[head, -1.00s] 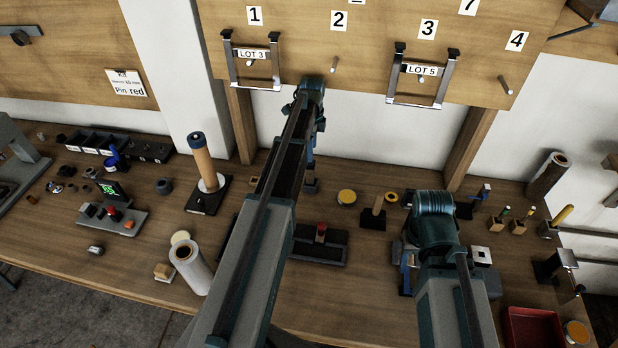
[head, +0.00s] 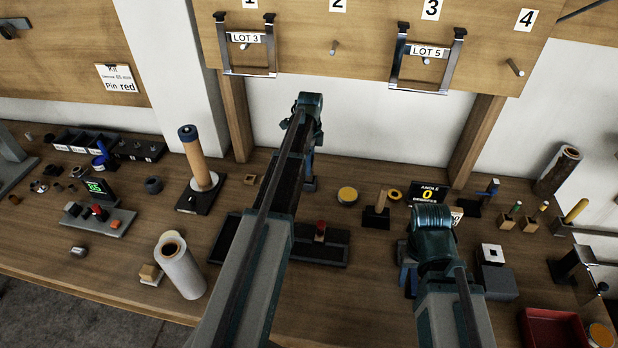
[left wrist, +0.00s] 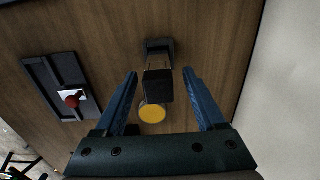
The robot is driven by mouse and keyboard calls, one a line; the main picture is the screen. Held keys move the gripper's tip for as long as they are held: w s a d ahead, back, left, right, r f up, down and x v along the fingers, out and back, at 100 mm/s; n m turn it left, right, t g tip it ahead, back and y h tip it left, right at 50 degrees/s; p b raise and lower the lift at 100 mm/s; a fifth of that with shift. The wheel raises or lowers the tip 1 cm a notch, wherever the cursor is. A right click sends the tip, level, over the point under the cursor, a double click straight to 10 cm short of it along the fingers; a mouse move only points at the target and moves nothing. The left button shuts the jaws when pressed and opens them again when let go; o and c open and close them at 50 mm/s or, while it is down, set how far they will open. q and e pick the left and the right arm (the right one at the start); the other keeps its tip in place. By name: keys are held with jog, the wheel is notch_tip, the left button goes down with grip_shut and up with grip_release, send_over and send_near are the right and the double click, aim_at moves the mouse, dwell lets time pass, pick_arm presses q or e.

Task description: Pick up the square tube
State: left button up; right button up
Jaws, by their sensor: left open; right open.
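I cannot tell for sure which thing is the square tube. A grey block with a pale square top and a dark square middle (head: 492,254) stands right of my right gripper in the head view. My left gripper (head: 309,184) points down over the bench. In the left wrist view its blue fingers (left wrist: 158,85) are spread wide, with a dark square-ended upright piece showing between them and apart from both.
A yellow disc (head: 348,196) lies near the stand. A dark plate with a red knob (head: 320,231) lies beside my left arm. An angle display reading 0 (head: 428,194) stands behind my right gripper. A red tray (head: 553,327) is at the front right.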

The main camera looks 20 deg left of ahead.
pick_arm(q)
notch_tip(320, 180, down, 5)
jog(key=b, duration=0.4)
jog(key=shift+s+a+b, duration=0.1)
jog(key=shift+b, duration=0.2)
pick_arm(e)
notch_tip(320, 180, down, 5)
jog(key=shift+f, duration=0.1)
pick_arm(q)
jog(key=shift+r, duration=0.1)
grip_shut()
